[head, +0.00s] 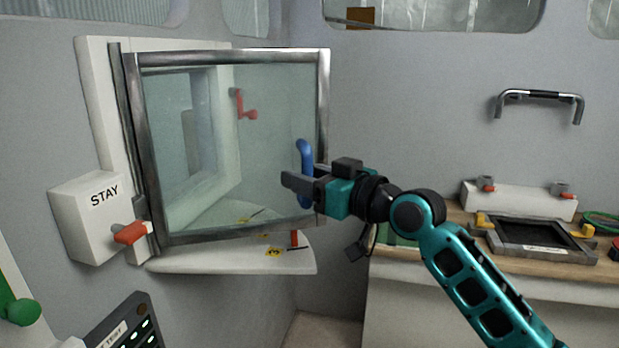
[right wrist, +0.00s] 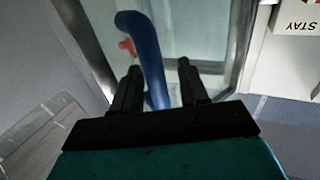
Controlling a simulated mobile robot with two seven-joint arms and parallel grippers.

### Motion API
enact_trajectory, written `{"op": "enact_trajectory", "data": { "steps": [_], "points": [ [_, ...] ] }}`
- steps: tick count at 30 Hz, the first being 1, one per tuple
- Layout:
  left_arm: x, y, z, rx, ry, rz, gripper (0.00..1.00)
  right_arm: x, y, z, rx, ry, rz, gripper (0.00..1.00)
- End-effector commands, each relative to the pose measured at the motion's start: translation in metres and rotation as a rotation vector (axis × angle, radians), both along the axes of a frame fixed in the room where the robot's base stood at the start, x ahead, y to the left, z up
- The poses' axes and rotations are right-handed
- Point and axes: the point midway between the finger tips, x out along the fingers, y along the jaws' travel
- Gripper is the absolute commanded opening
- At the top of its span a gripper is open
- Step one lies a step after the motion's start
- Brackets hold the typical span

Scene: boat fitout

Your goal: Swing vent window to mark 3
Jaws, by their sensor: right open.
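The vent window (head: 190,150) is a glass pane in a metal frame, hinged at its left side and swung out from the wall. A blue handle (head: 304,150) stands near its free right edge; it also shows in the right wrist view (right wrist: 146,48). My right gripper (head: 290,182) is at the handle. In the right wrist view its open fingers (right wrist: 158,85) stand either side of the handle's lower part; contact cannot be told. A white sill (head: 200,262) below the window carries yellow marks (head: 274,252), whose numbers are too small to read. My left gripper is not in view.
A white box labelled STAY (head: 88,225) with a red lever (head: 130,232) sits at the window's lower left. A red handle (head: 244,106) shows through the glass. A bench (head: 480,275) with a dark framed tray (head: 535,238) stands right. A grab rail (head: 540,95) is on the wall.

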Motion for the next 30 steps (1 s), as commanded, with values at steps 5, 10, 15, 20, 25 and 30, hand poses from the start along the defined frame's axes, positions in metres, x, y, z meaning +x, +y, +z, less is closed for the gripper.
{"op": "enact_trajectory", "data": {
  "steps": [5,10,15,20,25,30],
  "points": [
    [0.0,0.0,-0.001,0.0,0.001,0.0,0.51,-0.005,-0.009,-0.001,0.0,0.0,-0.002,0.44],
    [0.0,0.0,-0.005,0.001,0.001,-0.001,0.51,-0.023,-0.033,-0.002,-0.001,0.0,-0.003,0.44],
    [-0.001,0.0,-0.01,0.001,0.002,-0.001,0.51,-0.046,-0.063,-0.002,-0.004,-0.002,-0.002,0.44],
    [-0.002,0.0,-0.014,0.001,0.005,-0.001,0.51,-0.065,-0.086,-0.002,-0.004,0.0,0.0,0.44],
    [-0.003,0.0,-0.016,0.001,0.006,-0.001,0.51,-0.075,-0.099,-0.001,-0.001,0.001,0.001,0.44],
    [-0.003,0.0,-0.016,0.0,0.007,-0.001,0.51,-0.078,-0.103,0.0,0.0,0.0,0.002,0.44]
  ]
}}
